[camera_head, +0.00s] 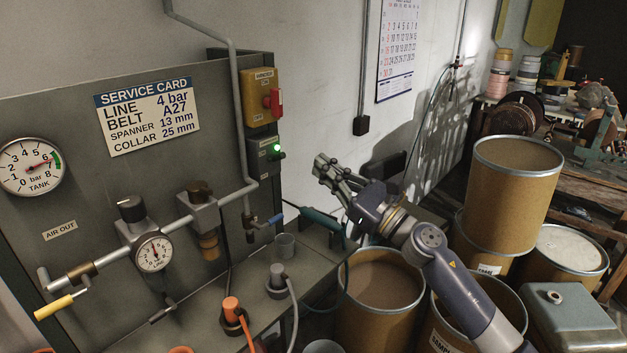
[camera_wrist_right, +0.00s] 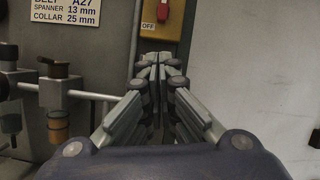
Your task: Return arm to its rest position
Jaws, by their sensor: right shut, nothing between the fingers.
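My right arm comes in from the lower right of the head view, over the drums. Its gripper (camera_head: 325,168) is raised in front of the panel's right edge and the wall. In the right wrist view the fingers of the right gripper (camera_wrist_right: 158,62) are brought together with nothing between them. The gripper looks apart from the panel and the bench. My left gripper is in neither view.
The grey panel (camera_head: 100,95) carries gauges, pipes, a yellow switch box (camera_head: 259,97) with a red handle, and a lit green lamp (camera_head: 277,148). Below are a bench with a grey cup (camera_head: 284,246) and connectors. Several brown drums (camera_head: 510,190) stand at the right.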

